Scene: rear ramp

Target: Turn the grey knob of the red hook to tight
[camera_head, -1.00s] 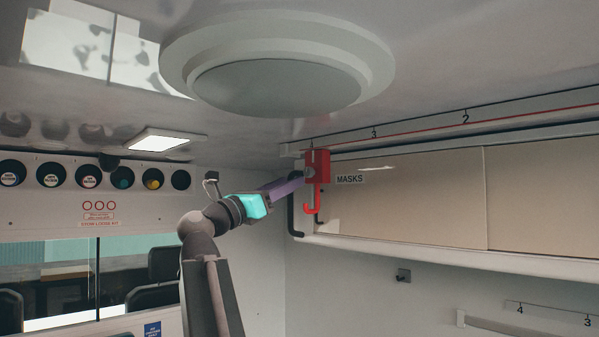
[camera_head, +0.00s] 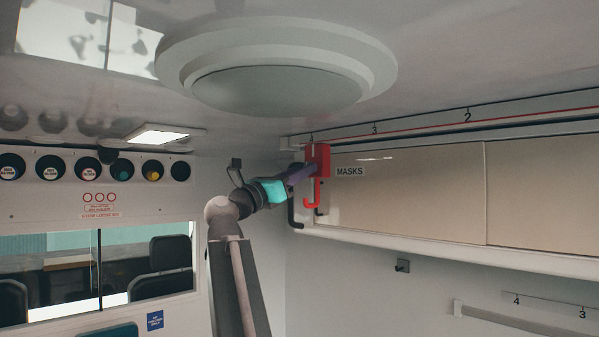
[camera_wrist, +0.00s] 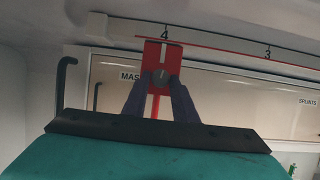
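The red hook (camera_head: 318,160) hangs from the rail high on the wall, at the left end of the cabinet. It also shows in the wrist view (camera_wrist: 151,52), under the number 4. Its grey knob (camera_wrist: 161,77) is a small disc with a pale mark on the front of the red block. In the head view my gripper (camera_head: 309,171) reaches up from the left to the block and covers the knob. In the wrist view my gripper (camera_wrist: 159,86) has its two purple fingers apart, on either side of the knob. I cannot tell whether they touch it.
A cabinet with sliding doors (camera_head: 410,190) and a MASKS label (camera_head: 350,171) runs to the right of the hook. A dark bent bar (camera_wrist: 65,82) stands left of it. The ceiling with a round fixture (camera_head: 275,85) is close above.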

